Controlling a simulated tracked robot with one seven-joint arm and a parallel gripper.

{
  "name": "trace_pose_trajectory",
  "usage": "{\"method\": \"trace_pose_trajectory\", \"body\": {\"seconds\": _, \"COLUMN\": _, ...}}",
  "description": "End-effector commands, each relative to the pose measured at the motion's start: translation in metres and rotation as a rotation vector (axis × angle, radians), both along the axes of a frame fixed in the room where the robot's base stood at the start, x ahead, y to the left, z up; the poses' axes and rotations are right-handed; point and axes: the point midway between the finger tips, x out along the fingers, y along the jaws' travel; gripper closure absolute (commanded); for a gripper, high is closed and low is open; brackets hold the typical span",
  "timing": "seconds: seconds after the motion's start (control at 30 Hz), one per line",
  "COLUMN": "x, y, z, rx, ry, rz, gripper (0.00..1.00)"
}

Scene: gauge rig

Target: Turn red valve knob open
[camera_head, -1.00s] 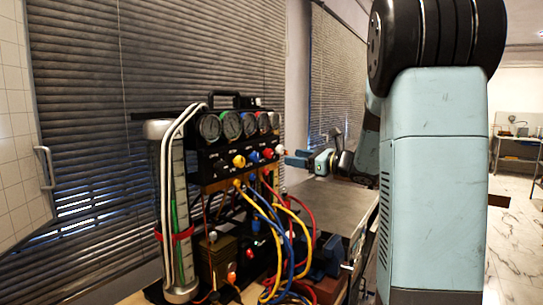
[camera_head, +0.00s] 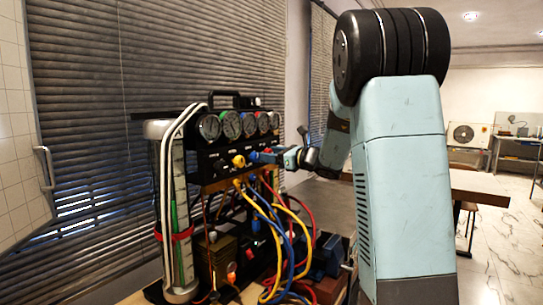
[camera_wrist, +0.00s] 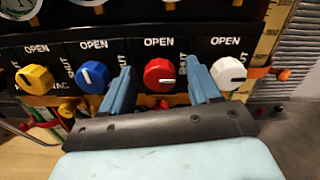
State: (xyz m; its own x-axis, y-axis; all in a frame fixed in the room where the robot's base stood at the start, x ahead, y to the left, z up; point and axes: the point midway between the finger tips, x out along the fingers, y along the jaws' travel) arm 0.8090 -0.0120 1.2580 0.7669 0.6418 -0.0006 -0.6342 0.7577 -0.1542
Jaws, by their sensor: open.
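The red valve knob (camera_wrist: 159,75) is on the black panel in the wrist view, under an "OPEN" label, with its white mark pointing roughly to the right. My gripper (camera_wrist: 161,82) is open, with one blue finger on each side of the red knob. A gap shows between each finger and the knob; I cannot tell if the tips reach the panel. In the head view my gripper (camera_head: 268,157) is in front of the panel's right part and hides the red knob there.
A blue knob (camera_wrist: 94,77) and a yellow knob (camera_wrist: 35,79) sit to the left, and a white knob (camera_wrist: 229,73) to the right, close to the fingers. Gauges (camera_head: 230,125) are above the knobs. Yellow, blue and red hoses (camera_head: 285,235) hang below the panel.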

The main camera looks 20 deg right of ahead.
Motion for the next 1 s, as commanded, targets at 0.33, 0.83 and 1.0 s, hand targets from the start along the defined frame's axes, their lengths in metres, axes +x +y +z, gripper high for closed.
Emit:
{"method": "trace_pose_trajectory", "body": {"seconds": 0.33, "x": -0.0003, "y": -0.0001, "z": 0.0, "rx": 0.0, "ry": 0.0, "rz": 0.0, "gripper": 0.67}}
{"method": "trace_pose_trajectory", "body": {"seconds": 0.83, "x": -0.0003, "y": -0.0004, "z": 0.0, "rx": -0.012, "ry": -0.01, "rz": 0.0, "gripper": 0.95}}
{"method": "trace_pose_trajectory", "body": {"seconds": 1.0, "x": -0.0002, "y": -0.0007, "z": 0.0, "rx": -0.056, "ry": -0.047, "rz": 0.0, "gripper": 0.95}}
